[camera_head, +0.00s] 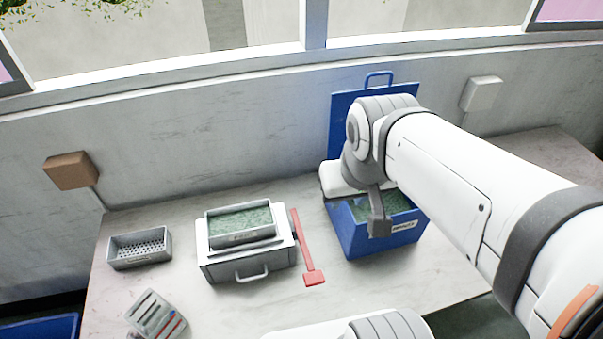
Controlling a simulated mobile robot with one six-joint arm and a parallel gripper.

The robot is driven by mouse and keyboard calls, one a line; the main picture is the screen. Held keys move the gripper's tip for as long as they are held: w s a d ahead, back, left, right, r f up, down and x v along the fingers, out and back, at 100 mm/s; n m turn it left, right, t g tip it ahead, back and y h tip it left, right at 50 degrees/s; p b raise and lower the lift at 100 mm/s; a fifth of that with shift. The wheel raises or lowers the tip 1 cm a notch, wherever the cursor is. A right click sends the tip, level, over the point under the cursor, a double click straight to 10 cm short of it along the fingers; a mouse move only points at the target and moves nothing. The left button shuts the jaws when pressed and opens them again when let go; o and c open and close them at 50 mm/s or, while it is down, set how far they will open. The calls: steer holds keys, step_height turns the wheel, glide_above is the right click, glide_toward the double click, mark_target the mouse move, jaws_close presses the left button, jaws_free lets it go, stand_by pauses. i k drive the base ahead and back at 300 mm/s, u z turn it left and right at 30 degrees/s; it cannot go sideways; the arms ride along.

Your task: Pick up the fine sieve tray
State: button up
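A grey tray (268,232) filled with green granules sits on top of a white box with a front handle; its small front label is too small to read. A second grey tray (124,265) with a perforated floor lies empty on the table at the left. I cannot tell from the labels which is the fine sieve tray. My gripper (379,228) points down over the open blue case at the right, apart from both trays. Its fingers look like one dark block, so I cannot tell whether they are open or shut.
The blue case (362,240) holds green granules, with its lid (345,110) raised behind. A red scraper-like tool (308,250) lies beside the white box (220,268). A grey holder (150,315) with several small items stands front left. The wall and window run behind the table (190,285).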

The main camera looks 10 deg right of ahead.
mark_target(227, 227)
steer(key=u, duration=2.95)
steer(key=k, duration=1.35)
steer(key=z, duration=0.55)
steer(key=i, duration=1)
